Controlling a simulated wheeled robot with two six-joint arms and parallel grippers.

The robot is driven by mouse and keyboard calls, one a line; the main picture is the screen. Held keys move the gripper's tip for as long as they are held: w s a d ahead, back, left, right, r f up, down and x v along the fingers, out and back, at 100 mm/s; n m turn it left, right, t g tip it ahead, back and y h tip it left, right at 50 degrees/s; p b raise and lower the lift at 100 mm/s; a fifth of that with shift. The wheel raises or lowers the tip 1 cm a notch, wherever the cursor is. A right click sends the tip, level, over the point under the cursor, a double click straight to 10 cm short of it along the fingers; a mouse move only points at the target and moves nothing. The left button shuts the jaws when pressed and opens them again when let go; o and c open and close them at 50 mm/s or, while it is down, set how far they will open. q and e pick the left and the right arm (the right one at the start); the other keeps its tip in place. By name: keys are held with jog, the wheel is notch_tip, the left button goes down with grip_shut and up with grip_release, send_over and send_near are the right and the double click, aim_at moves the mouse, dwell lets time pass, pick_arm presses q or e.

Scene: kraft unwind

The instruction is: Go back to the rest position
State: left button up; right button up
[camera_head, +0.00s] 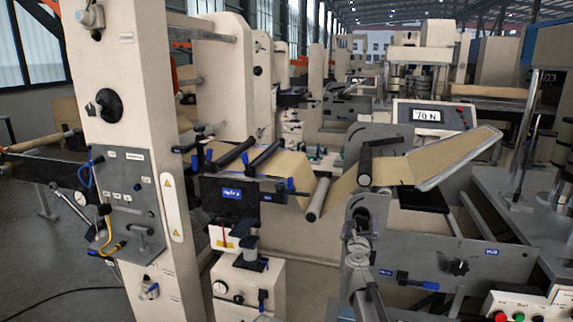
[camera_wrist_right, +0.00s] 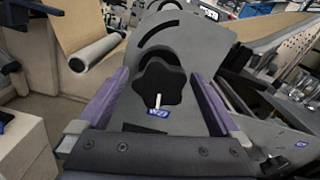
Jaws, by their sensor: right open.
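My right gripper (camera_head: 359,232) shows at the lower middle of the head view, in front of a grey slotted plate; my grey arm comes up to it from below. In the right wrist view its two purple fingers (camera_wrist_right: 166,108) stand wide apart. A black star-shaped knob (camera_wrist_right: 160,83) on the grey slotted plate (camera_wrist_right: 205,50) shows between the fingers, beyond the palm. The fingers do not close on it; whether they touch the plate I cannot tell. My left gripper is not in view.
The brown kraft web (camera_head: 292,172) runs over a roller (camera_head: 317,200) left of my right gripper. A display (camera_head: 428,115) reads 70 N. A tall beige column (camera_head: 130,70) stands at left. A control box with buttons (camera_head: 520,305) is at lower right.

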jog(key=n, duration=0.5)
jog(key=shift+s+n, duration=0.15)
jog(key=shift+n, duration=0.25)
jog(key=shift+v, duration=2.45)
jog(key=shift+a, duration=0.1)
